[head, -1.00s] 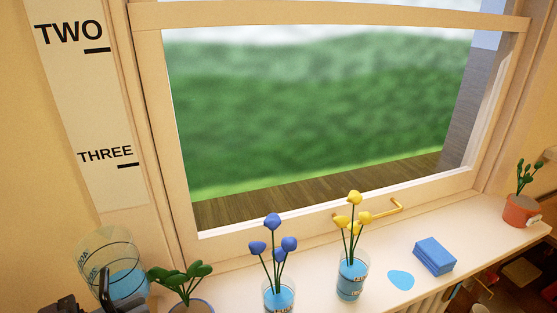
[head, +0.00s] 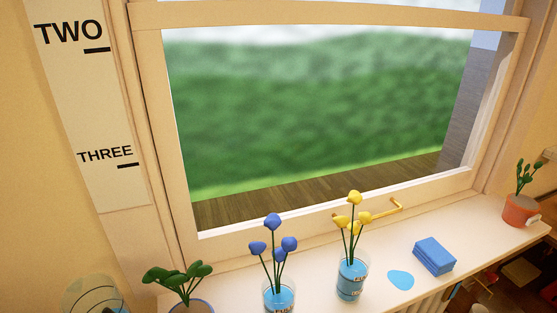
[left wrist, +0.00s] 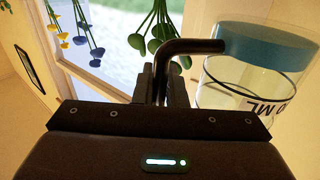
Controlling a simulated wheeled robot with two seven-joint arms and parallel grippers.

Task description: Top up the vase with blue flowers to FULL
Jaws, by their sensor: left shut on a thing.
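The vase with blue flowers (head: 279,299) stands on the sill at the bottom of the head view, its lower part cut off. Its blue water surface shows close to a dark FULL marking; the exact level is hard to tell. Blue flowers (head: 273,222) rise from it; they also show in the left wrist view (left wrist: 81,40). My left gripper (left wrist: 163,85) is shut on the dark handle (left wrist: 190,46) of a clear measuring jug (left wrist: 230,75) holding blue water. The jug's rim (head: 95,281) shows at the head view's lower left, apart from the vase. My right gripper is in neither view.
A leafy potted plant (head: 178,284) stands between the jug and the blue-flower vase. Right of that vase are a yellow-flower vase (head: 351,283), a blue puddle (head: 401,280), a blue sponge (head: 434,256) and a terracotta pot (head: 520,210). The window (head: 320,110) stands behind the sill.

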